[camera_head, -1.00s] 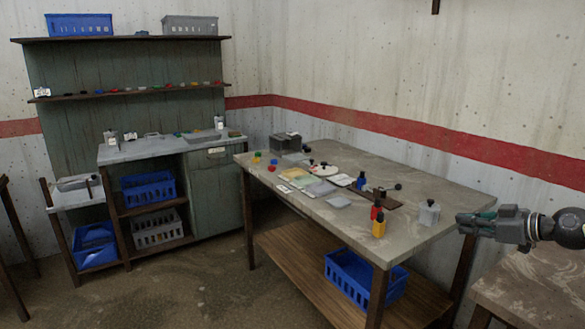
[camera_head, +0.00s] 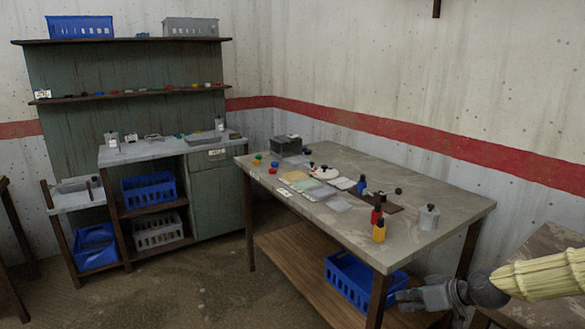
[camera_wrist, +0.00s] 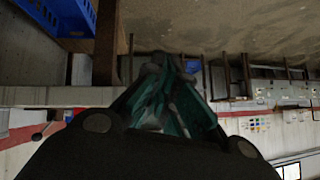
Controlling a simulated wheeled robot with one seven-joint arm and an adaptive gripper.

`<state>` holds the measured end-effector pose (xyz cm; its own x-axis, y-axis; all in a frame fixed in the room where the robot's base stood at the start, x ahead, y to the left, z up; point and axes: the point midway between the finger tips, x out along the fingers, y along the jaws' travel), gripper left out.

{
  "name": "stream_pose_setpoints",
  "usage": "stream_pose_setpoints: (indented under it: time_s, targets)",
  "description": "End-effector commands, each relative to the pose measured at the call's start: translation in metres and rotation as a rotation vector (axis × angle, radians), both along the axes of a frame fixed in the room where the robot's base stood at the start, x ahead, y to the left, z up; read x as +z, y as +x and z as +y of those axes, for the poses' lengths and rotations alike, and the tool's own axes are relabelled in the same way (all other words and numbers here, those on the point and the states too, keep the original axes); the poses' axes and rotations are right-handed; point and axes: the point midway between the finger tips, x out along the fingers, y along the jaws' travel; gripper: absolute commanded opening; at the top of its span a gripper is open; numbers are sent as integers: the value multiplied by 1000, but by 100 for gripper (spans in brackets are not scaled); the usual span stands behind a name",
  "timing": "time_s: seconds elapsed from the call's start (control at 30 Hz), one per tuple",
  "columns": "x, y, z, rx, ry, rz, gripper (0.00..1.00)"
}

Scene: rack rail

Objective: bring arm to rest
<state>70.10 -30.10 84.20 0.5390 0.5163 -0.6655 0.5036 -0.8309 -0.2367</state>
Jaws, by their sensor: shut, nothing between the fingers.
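My gripper (camera_head: 408,299) is at the lower right of the head view, below the level of the worktable's top and in front of its right end. It is apart from the objects on the table. In the wrist view its fingers (camera_wrist: 168,75) are together with nothing between them. The arm behind it comes in from the right edge of the head view.
The worktable (camera_head: 440,190) carries bottles, a grey canister (camera_head: 428,217) and small parts. A blue crate (camera_head: 352,280) sits on its lower shelf, close to my gripper. Another tabletop (camera_head: 535,270) lies at the lower right. Open floor (camera_head: 210,290) lies left.

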Motion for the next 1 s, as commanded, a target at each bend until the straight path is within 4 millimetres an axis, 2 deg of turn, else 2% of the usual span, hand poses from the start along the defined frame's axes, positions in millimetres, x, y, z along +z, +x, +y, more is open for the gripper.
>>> stream_pose_setpoints:
  time_s: [0.03,0.2,0.37,0.5,0.8,1.0]
  targets:
    - [-15,-10,10,-6,-6,40,0]
    - [-64,-41,34,-56,-16,161,0]
    - [-108,-76,53,-110,-36,270,0]
    - [-144,-112,66,-158,-63,362,0]
    - [-210,-200,82,-263,-150,533,0]
    - [-242,-265,85,-331,-228,625,0]
